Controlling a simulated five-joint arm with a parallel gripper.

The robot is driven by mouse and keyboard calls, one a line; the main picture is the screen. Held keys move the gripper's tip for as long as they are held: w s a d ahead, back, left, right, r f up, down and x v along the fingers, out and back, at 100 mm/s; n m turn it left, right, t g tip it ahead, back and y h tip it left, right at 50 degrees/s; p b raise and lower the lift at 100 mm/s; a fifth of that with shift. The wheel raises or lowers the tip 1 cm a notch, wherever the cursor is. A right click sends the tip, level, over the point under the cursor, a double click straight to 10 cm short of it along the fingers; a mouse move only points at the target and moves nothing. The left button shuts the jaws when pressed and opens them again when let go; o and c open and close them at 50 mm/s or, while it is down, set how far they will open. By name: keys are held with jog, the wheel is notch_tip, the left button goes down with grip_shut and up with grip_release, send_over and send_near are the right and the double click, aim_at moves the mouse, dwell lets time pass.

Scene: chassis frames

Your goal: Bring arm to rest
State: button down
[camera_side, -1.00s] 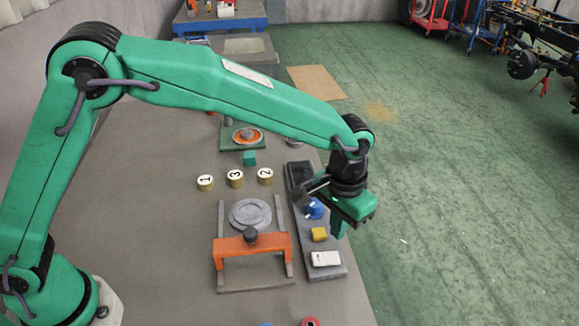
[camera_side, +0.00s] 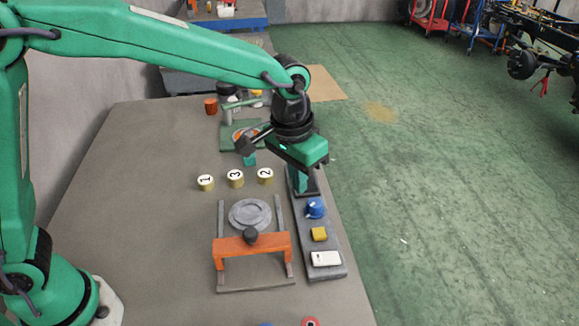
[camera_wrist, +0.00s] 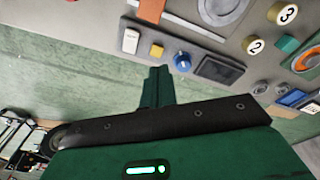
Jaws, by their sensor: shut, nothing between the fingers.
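My gripper (camera_side: 299,181) is green and hangs downward at the right edge of the grey table (camera_side: 130,190). In the side view its fingers are in front of the far end of the dark control panel (camera_side: 329,272). The fingers also show in the wrist view (camera_wrist: 158,82), pressed together and holding nothing. In the side view I cannot tell how far the fingertips are above the panel.
The panel carries a blue knob (camera_side: 316,208), a yellow button (camera_side: 319,234) and a white switch (camera_side: 326,258). Numbered cylinders (camera_side: 235,178) stand left of my gripper. An orange-handled slide (camera_side: 252,246) is nearer. The table's left part is clear.

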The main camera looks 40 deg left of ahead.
jog(key=s+a+r+n+t, duration=0.1)
jog(key=s+a+r, duration=0.3)
jog(key=a, duration=0.3)
jog(key=s+a+r+t, duration=0.1)
jog(key=s+a+r, duration=0.3)
jog(key=a, duration=0.3)
jog(key=s+a+f+n+t, duration=0.1)
jog(key=s+a+t, duration=0.1)
jog(key=s+a, duration=0.6)
jog(key=shift+s+a+f+t+y, duration=0.15)
jog(key=shift+s+t+y, duration=0.15)
jog(key=shift+s, duration=0.95)
